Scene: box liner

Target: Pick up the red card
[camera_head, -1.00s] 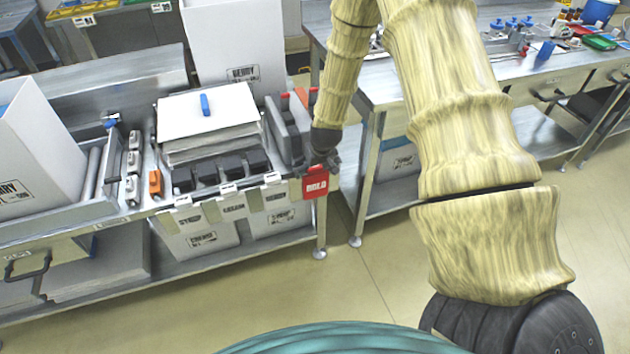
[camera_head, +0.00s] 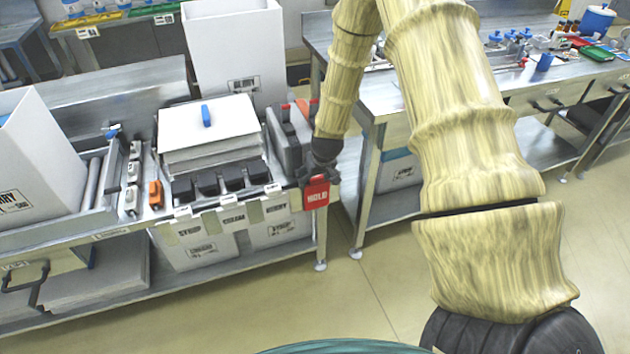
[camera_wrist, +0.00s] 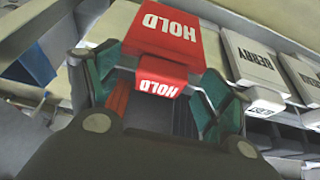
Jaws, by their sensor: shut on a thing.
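The red card (camera_head: 316,192) bears the white word HOLD and hangs at the right front corner of the left bench. My gripper (camera_head: 323,170) is directly above it, beside the dark grey holder, in the head view. In the wrist view, the red card (camera_wrist: 165,35) lies between the teal-padded fingers of my gripper (camera_wrist: 160,85), which are shut on it. A folded lower part of the card with a second HOLD shows between the fingers. In the head view my fingertips are small and partly hidden by my wrist.
White label cards (camera_head: 233,217) hang along the bench front, left of the red card. A white lidded stack (camera_head: 208,130) and a grey holder (camera_head: 286,135) stand behind. A tall white box (camera_head: 235,50) is at the back. A second bench (camera_head: 370,100) stands right, across a narrow gap.

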